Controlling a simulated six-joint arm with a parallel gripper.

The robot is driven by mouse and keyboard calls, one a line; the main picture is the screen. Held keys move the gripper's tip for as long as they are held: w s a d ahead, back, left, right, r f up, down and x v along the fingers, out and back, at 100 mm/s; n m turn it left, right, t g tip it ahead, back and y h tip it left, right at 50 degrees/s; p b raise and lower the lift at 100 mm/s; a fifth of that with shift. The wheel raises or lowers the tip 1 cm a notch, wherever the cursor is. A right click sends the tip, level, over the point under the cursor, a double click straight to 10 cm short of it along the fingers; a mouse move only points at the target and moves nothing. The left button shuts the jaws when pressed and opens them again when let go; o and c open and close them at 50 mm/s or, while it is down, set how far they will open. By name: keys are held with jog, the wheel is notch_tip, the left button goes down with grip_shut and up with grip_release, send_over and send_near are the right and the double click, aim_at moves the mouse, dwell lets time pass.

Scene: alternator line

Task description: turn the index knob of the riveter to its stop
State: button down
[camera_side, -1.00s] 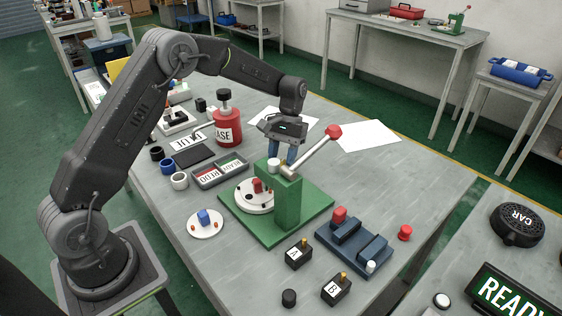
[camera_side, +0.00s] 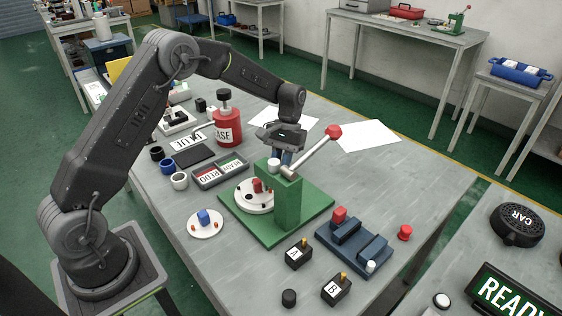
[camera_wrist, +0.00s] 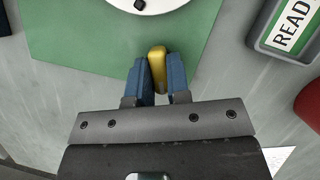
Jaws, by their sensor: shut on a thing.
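The riveter (camera_side: 282,212) is a green stand on a green base plate, with a red-tipped lever (camera_side: 312,151) slanting up to the right. A white disc (camera_side: 243,203) carrying a red part sits at its foot. My gripper (camera_side: 284,158) is low behind the riveter's top, which hides the fingertips in the side view. In the wrist view, my gripper's blue fingers (camera_wrist: 160,75) are shut on the yellow index knob (camera_wrist: 158,60), one finger on each side. The knob lies over the plate's edge, and the white disc (camera_wrist: 145,4) is at the top. Whether the knob is at its stop cannot be told.
A two-part tray (camera_side: 221,172) and a red bottle (camera_side: 227,127) stand left of the gripper. A blue fixture (camera_side: 352,243) and black blocks marked A (camera_side: 298,253) and B (camera_side: 336,290) are in front. White paper (camera_side: 368,136) lies behind on the table.

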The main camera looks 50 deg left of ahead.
jog(key=shift+f+n, duration=0.15)
jog(key=shift+n, duration=0.15)
jog(key=n+h, duration=0.1)
jog(key=n, duration=0.2)
jog(key=shift+s+t, duration=0.1)
jog(key=shift+t, duration=0.2)
jog(key=shift+n+t+h, duration=0.5)
jog(key=shift+n+h, duration=0.1)
jog(key=shift+n, duration=1.3)
jog(key=shift+f, duration=0.1)
jog(key=c, duration=1.1)
grip_release()
jog(key=shift+a, duration=0.1)
jog(key=v, duration=1.4)
jog(key=shift+s, duration=0.15)
